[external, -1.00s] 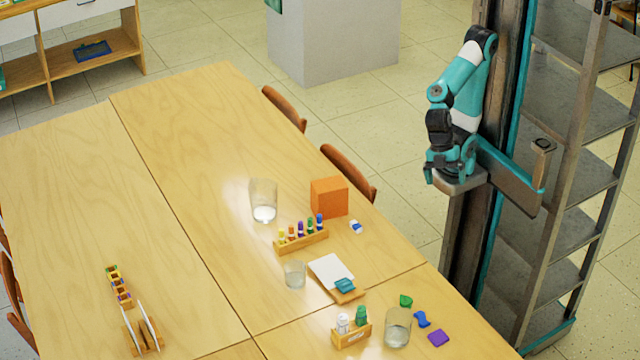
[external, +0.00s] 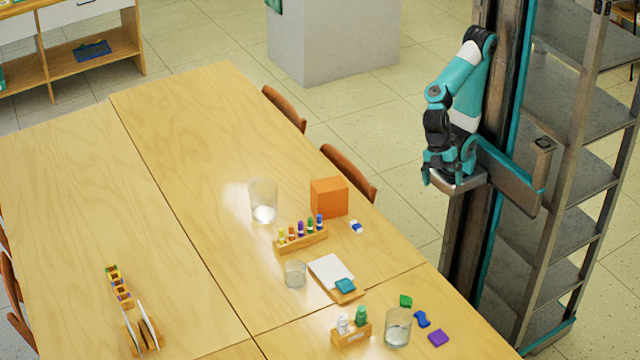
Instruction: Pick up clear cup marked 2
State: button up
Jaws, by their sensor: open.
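Three clear cups stand upright on the wooden table. A large clear cup (external: 263,203) is left of the orange box. A small clear cup (external: 294,274) is left of the white notepad. Another clear cup (external: 397,328) is at the front right, beside the small bottle rack. I cannot read a mark 2 on any of them. My gripper (external: 436,184) is open and empty. It is beyond the table's right edge, close to my column, and apart from all the cups.
The wooden table (external: 180,150) also holds an orange box (external: 329,198), a marker rack (external: 301,237), a notepad (external: 329,268), a bottle rack (external: 351,334) and a purple block (external: 438,338). Chairs (external: 348,172) line its right side. The table's far left half is mostly clear.

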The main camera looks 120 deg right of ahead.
jog(key=w+m+t, duration=0.1)
jog(key=w, duration=0.9)
jog(key=m+t+h, duration=0.3)
jog(key=m, duration=0.1)
send_over(288, 286)
jog(key=s, duration=0.5)
notch_tip(288, 286, down, 19)
jog(key=shift+w+d+f, duration=0.1)
jog(key=shift+w+f, duration=0.4)
jog(key=shift+f, duration=0.4)
jog(key=shift+w+d+f, duration=0.15)
jog(key=shift+w+f, duration=0.35)
jog(key=shift+f, duration=0.45)
jog(key=shift+w+d+f, duration=0.1)
jog(key=shift+w+f, duration=0.4)
jog(key=shift+f, duration=0.4)
jog(key=shift+c, duration=0.3)
jog(key=c, duration=1)
